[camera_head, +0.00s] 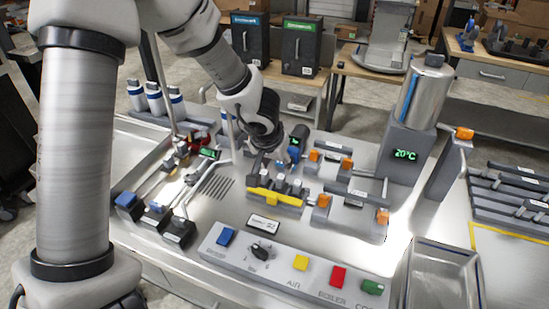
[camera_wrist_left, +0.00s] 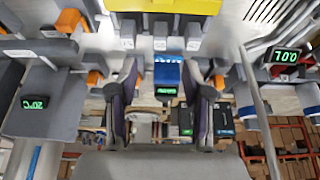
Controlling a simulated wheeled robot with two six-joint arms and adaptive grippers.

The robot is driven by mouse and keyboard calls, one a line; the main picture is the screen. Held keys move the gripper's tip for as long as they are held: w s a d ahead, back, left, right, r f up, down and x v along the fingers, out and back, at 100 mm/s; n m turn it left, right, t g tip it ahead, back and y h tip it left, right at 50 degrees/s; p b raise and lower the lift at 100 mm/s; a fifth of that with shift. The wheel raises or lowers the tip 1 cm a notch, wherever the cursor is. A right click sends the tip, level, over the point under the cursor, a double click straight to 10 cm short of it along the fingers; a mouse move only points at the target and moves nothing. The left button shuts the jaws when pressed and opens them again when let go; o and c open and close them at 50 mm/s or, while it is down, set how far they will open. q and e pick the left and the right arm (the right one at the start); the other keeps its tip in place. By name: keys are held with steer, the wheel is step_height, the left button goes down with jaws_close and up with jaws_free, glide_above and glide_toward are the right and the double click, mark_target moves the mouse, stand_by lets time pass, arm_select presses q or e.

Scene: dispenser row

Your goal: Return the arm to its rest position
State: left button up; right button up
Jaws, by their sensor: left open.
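My left arm comes in from the left and reaches over the dispenser row. Its dark gripper (camera_head: 266,150) hangs above the bench near a small blue device with a green display (camera_head: 294,146). In the left wrist view the two fingers of the left gripper (camera_wrist_left: 163,95) stand apart. The blue device (camera_wrist_left: 167,72) shows in the gap between them, farther off, and nothing is seen held. The fingertips are partly hidden in the head view. My right gripper is in neither view.
A yellow bar (camera_head: 275,198) and several orange-handled parts lie under the arm. A panel with colored buttons (camera_head: 290,270) runs along the front edge. A steel cylinder (camera_head: 420,95) on a grey stand reading 20°C is at right. An empty metal tray (camera_head: 437,252) lies front right.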

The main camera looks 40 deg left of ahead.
arm_select(q)
steer(key=v, duration=0.3)
stand_by(0.4)
